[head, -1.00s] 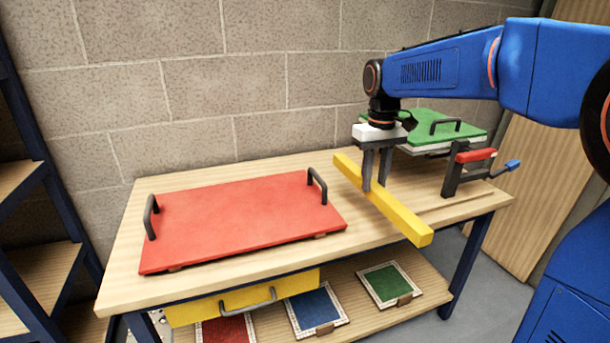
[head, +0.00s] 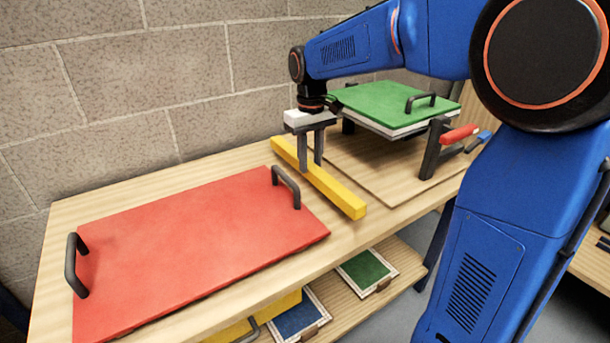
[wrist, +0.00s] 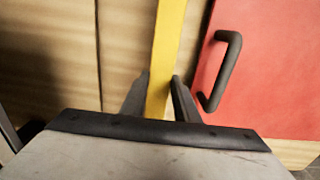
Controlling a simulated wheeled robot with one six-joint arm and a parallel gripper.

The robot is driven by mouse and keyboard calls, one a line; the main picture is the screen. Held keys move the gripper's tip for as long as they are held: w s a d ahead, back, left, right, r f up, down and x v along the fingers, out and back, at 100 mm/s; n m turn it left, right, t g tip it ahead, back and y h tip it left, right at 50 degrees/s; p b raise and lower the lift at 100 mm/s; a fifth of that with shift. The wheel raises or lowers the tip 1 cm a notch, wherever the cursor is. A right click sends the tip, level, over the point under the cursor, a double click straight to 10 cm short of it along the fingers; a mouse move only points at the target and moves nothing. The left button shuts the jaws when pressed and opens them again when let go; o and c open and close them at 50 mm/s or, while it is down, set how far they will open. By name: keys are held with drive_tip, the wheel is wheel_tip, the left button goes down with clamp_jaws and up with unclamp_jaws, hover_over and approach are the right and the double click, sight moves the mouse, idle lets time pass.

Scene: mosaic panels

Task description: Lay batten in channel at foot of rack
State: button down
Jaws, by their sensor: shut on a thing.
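A long yellow batten (head: 335,190) is held level by my gripper (head: 311,163), whose two dark fingers are shut on it near its middle. It is above or close to the wooden workbench; I cannot tell whether it touches the top. In the wrist view the batten (wrist: 168,45) runs up between the fingers (wrist: 160,95), with the red board's handle to its right. No rack or channel can be made out in these frames.
A red board (head: 190,250) with two dark handles lies on the workbench (head: 120,190). Framed blue (head: 295,318) and green (head: 366,268) panels lie on the lower shelf.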

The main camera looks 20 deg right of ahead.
sight(311, 165)
drive_tip(key=shift+f, duration=2.4)
drive_tip(key=c, duration=1.4)
unclamp_jaws()
drive_tip(key=shift+f, duration=0.1)
drive_tip(key=shift+o, duration=0.2)
wheel_tip(311, 165, up, 12)
drive_tip(key=shift+s+r, duration=0.1)
drive_tip(key=shift+r, duration=0.05)
